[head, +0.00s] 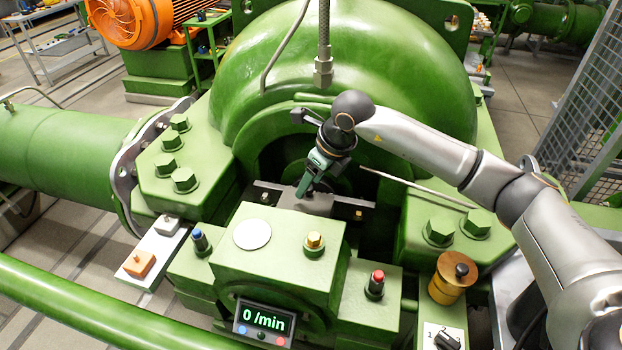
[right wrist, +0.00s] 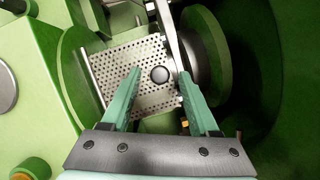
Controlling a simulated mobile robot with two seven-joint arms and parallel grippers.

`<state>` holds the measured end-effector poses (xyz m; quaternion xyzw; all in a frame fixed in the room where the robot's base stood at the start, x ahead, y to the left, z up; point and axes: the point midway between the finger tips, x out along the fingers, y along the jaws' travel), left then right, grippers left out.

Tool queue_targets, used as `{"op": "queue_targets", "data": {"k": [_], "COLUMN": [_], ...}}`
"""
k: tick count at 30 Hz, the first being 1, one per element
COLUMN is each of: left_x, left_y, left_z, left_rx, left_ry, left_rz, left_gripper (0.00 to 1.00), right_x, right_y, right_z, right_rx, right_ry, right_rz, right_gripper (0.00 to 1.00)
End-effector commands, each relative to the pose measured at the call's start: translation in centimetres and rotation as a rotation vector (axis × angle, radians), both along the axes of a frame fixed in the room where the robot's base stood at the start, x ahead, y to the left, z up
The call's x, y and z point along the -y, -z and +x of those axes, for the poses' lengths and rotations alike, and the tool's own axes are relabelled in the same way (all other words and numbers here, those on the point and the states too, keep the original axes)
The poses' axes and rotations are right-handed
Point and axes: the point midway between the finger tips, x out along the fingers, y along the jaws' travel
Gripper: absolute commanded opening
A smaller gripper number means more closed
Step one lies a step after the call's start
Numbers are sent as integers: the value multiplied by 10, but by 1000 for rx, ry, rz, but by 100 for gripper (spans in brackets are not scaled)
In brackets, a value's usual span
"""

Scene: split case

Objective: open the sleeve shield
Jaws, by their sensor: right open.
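The sleeve shield (right wrist: 115,65) is a perforated metal plate with a round black knob (right wrist: 159,74), seen in the right wrist view. It lies across the opening in front of the shaft. In the head view, the shield (head: 318,205) is a small grey plate, partly hidden by my right gripper (head: 305,187). My right gripper is open. In the right wrist view, its green fingers (right wrist: 160,84) lie on either side of the knob in the picture. I cannot tell whether they touch it. My left gripper is not in view.
The green pump casing (head: 365,60) rises behind the opening. In front stands a green bearing block (head: 280,260) with a display (head: 264,322) reading 0 /min. A thin rod (head: 415,187) sticks out at right. Large bolts (head: 438,232) flank the opening.

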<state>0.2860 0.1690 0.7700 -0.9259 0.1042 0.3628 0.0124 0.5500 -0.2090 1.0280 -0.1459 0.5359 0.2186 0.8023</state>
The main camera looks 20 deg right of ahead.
Motion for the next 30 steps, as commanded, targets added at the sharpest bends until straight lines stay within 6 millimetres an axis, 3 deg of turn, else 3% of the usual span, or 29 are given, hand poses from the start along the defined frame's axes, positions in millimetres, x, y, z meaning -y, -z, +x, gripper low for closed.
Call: {"op": "queue_targets", "data": {"k": [10,26,30], "left_x": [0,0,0], "left_y": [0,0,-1], "left_z": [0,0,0], "left_rx": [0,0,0], "left_ry": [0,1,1], "left_rz": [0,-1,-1], "left_gripper": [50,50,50], "right_x": [-1,-1,-1], "right_y": [4,4,3], "right_z": [1,1,1], "right_rx": [-1,-1,-1], "right_ry": [0,0,0], "right_rz": [-1,-1,-1], "right_gripper": [60,0,0]}}
